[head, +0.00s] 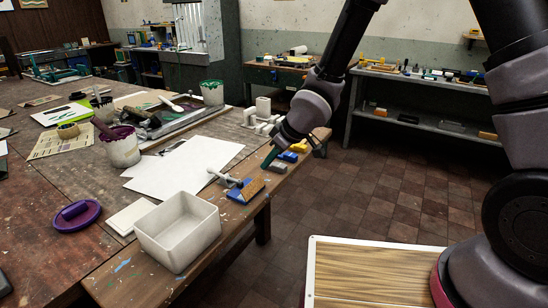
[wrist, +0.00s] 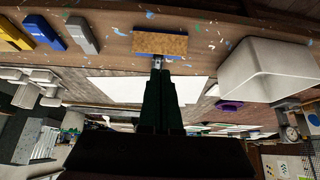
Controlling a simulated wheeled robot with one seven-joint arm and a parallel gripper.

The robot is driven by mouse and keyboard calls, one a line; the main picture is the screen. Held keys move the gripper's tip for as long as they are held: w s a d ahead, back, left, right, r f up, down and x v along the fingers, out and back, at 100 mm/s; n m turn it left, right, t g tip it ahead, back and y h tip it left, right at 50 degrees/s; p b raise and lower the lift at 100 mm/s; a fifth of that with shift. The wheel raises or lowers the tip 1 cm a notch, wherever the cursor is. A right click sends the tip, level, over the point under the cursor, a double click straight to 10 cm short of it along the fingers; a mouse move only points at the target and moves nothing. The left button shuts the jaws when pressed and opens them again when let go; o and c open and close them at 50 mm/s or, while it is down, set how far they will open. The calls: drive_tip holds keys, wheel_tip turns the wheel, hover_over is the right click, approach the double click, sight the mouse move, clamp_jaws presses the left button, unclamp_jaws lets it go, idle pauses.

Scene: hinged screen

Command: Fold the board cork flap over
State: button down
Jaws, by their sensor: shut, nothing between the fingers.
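The cork flap (head: 253,188) is a small tan cork-faced panel at the table's front edge, with a blue part (head: 236,193) beside it. It looks tilted, but its exact angle is hard to tell. In the wrist view the cork face (wrist: 160,44) shows just beyond my fingertips. My gripper (head: 267,164) has dark green fingers, held together and empty, pointing down over the table edge behind the flap in the head view. In the wrist view the closed fingers (wrist: 158,75) point at the flap; whether they touch it I cannot tell.
A white open box (head: 178,232) stands left of the flap. A grey block (head: 277,167), a blue block (head: 288,157) and a yellow block (head: 298,147) lie to its right. White paper sheets (head: 185,160) lie behind.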

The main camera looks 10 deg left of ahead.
sight(253, 187)
drive_tip(key=x, duration=0.8)
drive_tip(key=shift+w+f, duration=0.1)
drive_tip(key=shift+f, duration=0.05)
drive_tip(key=shift+w+a+f, duration=0.2)
drive_tip(key=shift+a+f, duration=0.25)
drive_tip(key=shift+a, duration=0.05)
drive_tip(key=shift+f, duration=0.1)
drive_tip(key=shift+w+a+f, duration=0.2)
drive_tip(key=shift+a+f, duration=0.25)
drive_tip(key=shift+f, duration=0.05)
drive_tip(key=shift+f, duration=0.3)
drive_tip(key=v, duration=0.8)
